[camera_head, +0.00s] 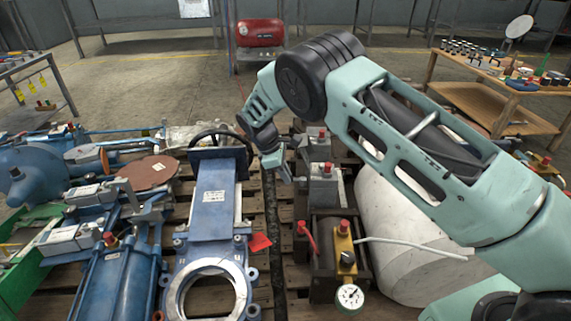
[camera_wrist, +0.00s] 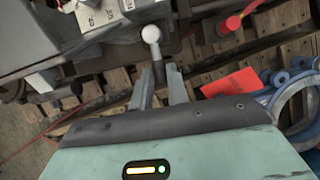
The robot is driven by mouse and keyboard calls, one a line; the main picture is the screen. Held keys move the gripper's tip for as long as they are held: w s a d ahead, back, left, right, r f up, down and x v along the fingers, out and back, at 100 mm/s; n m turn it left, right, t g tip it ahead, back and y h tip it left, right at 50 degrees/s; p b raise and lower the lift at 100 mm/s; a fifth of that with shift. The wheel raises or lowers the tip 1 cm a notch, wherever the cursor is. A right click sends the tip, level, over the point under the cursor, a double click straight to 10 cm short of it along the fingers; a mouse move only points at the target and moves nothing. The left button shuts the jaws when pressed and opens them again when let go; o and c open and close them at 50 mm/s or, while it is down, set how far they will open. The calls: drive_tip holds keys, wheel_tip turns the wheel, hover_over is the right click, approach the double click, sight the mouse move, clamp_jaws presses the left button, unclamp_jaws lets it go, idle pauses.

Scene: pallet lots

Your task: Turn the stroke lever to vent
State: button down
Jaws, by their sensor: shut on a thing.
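A lever with a pale grey ball knob (camera_wrist: 152,34) shows in the wrist view, its shaft running down between my fingers. My gripper (camera_wrist: 162,84) is shut on the lever's shaft, below the knob. Beside the lever is a grey housing with white labels (camera_wrist: 96,14); the marks on them are too small to read. In the head view my gripper (camera_head: 285,176) is at the left side of a row of grey units (camera_head: 322,190), and the lever cannot be made out there.
A blue gate valve (camera_head: 212,205) with a red tag (camera_head: 260,242) lies on the left pallet. A yellow valve block (camera_head: 345,250), a red handle (camera_head: 307,236) and a gauge (camera_head: 349,297) stand in front. A large white cylinder (camera_head: 400,230) lies at right, under my arm.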

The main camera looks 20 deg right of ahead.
idle(0.3)
drive_tip(key=c, duration=1.4)
unclamp_jaws()
drive_tip(key=shift+o, duration=0.2)
drive_tip(key=shift+r, duration=0.1)
drive_tip(key=p+v, duration=0.6)
drive_tip(key=v, duration=1.1)
drive_tip(key=shift+p, duration=0.3)
drive_tip(key=shift+s+a+r, duration=0.1)
